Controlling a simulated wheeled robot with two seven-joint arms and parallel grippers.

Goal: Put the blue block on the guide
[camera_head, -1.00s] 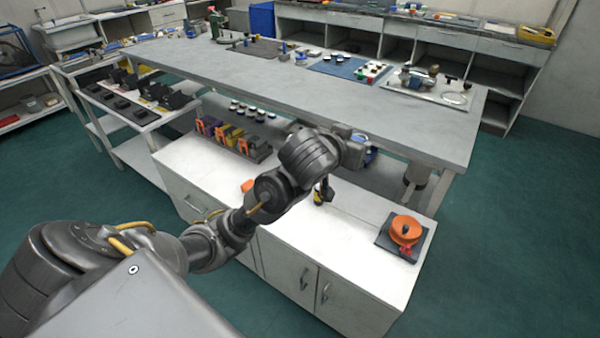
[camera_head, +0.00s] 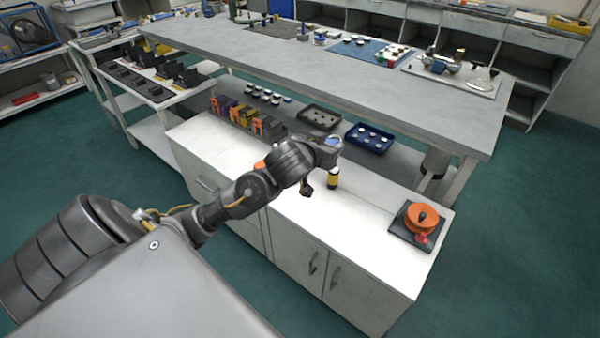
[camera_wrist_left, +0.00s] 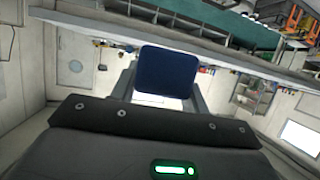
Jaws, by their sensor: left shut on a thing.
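The blue block (camera_wrist_left: 166,72) sits between the two fingers of my left gripper (camera_wrist_left: 163,88) in the left wrist view, with a flat square face showing. In the head view only a small blue bit of the block (camera_head: 334,140) shows at the tip of my left gripper (camera_head: 328,151). The gripper is shut on it, above the white cabinet top (camera_head: 365,205). I cannot tell which thing is the guide. My right gripper is not in view.
A yellow and black piece (camera_head: 333,178) stands by my left gripper. An orange spool (camera_head: 421,217) on a dark base is at the cabinet's right end. Orange, purple and yellow holders (camera_head: 240,118) and a blue tray (camera_head: 369,139) lie behind. The grey bench (camera_head: 300,62) stands beyond.

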